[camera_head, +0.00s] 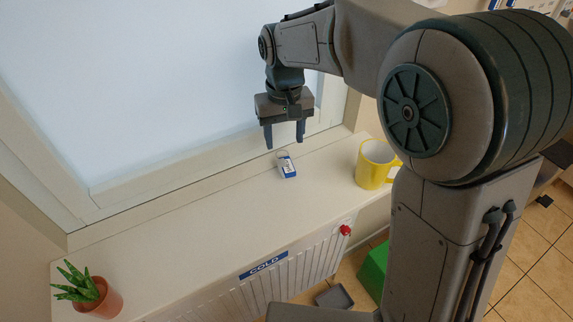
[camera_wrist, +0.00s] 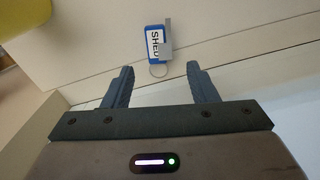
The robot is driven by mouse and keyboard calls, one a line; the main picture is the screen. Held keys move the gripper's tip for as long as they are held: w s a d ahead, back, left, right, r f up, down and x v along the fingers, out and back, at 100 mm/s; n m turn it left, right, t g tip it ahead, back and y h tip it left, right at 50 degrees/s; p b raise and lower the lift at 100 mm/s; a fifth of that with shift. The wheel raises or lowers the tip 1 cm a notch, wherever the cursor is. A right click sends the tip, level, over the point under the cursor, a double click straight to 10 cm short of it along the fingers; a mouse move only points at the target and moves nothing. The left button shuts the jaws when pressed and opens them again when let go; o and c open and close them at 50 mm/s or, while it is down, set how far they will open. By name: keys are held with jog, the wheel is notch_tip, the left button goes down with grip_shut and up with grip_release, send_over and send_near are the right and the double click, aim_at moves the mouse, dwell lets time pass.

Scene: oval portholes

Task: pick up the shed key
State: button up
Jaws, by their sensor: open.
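The shed key (camera_head: 287,168) lies on the white windowsill, with a blue tag and a metal ring. In the wrist view the tag (camera_wrist: 154,42) reads "SHED", with a grey metal piece along one side and the ring at the end towards my gripper. My gripper (camera_head: 285,147) is open and empty, pointing down above the sill, close to the key. In the wrist view my gripper's fingertips (camera_wrist: 160,74) are spread apart, with the key beyond them and roughly centred between them.
A yellow mug (camera_head: 374,165) stands on the sill right of the key. A potted plant (camera_head: 92,293) stands at the sill's left end. The window (camera_head: 150,80) is behind. A radiator (camera_head: 290,270) with a "COLD" label is below. The sill between plant and key is clear.

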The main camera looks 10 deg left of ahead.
aim_at(287, 165)
jog(key=f, duration=0.2)
jog(key=f+p, duration=0.1)
jog(key=f, duration=0.5)
jog(key=shift+d, duration=0.25)
jog(key=c, duration=0.9)
